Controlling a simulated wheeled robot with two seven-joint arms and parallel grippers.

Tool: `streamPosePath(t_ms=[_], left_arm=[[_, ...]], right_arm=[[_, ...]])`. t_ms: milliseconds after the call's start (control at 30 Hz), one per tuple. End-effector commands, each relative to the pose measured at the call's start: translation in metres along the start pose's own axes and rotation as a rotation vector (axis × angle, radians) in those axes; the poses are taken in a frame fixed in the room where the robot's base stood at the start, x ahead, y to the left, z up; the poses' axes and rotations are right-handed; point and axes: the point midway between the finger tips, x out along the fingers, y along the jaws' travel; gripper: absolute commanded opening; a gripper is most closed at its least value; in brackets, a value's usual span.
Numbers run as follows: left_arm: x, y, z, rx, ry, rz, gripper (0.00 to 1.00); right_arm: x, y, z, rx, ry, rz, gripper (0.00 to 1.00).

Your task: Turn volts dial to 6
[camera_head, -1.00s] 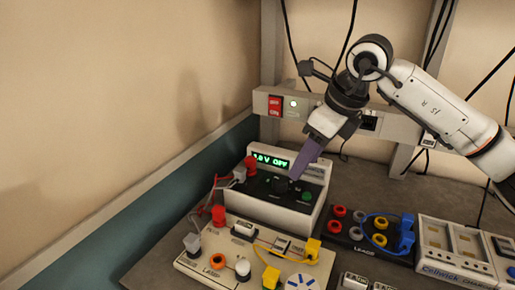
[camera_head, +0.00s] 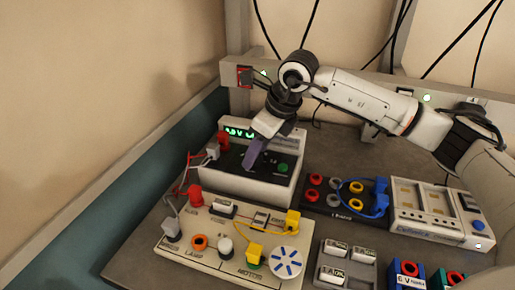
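The power supply (camera_head: 225,180) is a light box with a dark sloped front and a green lit display (camera_head: 239,132). The display's digits are too small to read surely, and my gripper hides its right end. A green button (camera_head: 283,168) is on the right of the panel. My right gripper (camera_head: 250,164), with purple fingers, points down at the middle of the panel, where the volts dial is. The fingers cover most of the dial, so its pointer is hidden, and I cannot tell whether they grip it. My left gripper is not in view.
A cream lamp and motor board (camera_head: 185,247) stands in front, with red and yellow leads. To the right are a dark lead holder (camera_head: 318,199), a charger box (camera_head: 437,217) and a grey tray of fuses (camera_head: 325,262). A wall is close on the left.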

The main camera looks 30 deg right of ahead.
Motion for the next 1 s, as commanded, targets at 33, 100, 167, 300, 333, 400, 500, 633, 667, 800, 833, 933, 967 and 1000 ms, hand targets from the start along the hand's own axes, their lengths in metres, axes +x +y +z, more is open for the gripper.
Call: streamPosePath(t_ms=[33,100,167,300,333,400,500,633,667,800,833,933,967,1000], left_arm=[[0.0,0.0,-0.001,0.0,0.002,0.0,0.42],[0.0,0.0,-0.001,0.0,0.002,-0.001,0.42],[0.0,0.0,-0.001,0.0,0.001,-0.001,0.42],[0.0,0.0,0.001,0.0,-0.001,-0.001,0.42],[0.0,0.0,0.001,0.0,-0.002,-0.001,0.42],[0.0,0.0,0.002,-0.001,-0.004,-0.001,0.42],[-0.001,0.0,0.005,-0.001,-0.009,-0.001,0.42],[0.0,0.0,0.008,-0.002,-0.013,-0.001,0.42],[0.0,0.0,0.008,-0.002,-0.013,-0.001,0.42],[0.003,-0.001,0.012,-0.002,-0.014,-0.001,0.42],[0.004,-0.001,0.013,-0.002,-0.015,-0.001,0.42],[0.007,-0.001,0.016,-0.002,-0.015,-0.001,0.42],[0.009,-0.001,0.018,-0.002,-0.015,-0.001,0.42],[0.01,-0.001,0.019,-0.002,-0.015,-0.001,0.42]], right_arm=[[0.001,0.0,0.0,0.0,0.0,0.0,0.48],[0.001,0.0,0.0,0.0,0.0,0.0,0.48],[0.001,0.0,0.0,0.0,0.0,0.0,0.48],[0.0,0.0,0.0,0.0,0.0,0.0,0.32],[0.0,0.0,0.0,0.0,0.0,0.0,0.27],[0.0,0.0,0.0,0.0,0.0,0.0,0.15],[0.0,0.0,0.0,0.0,0.0,0.0,0.08],[0.001,0.0,0.0,0.007,0.0,-0.004,0.08],[0.001,0.0,0.0,0.012,0.0,-0.006,0.08],[0.001,0.001,0.0,0.053,0.002,-0.023,0.08],[0.002,0.001,0.0,0.065,0.003,-0.029,0.08],[0.002,0.002,0.0,0.12,0.005,-0.051,0.08],[0.002,0.002,0.0,0.139,0.007,-0.06,0.08],[0.002,0.002,0.001,0.167,0.008,-0.071,0.08]])
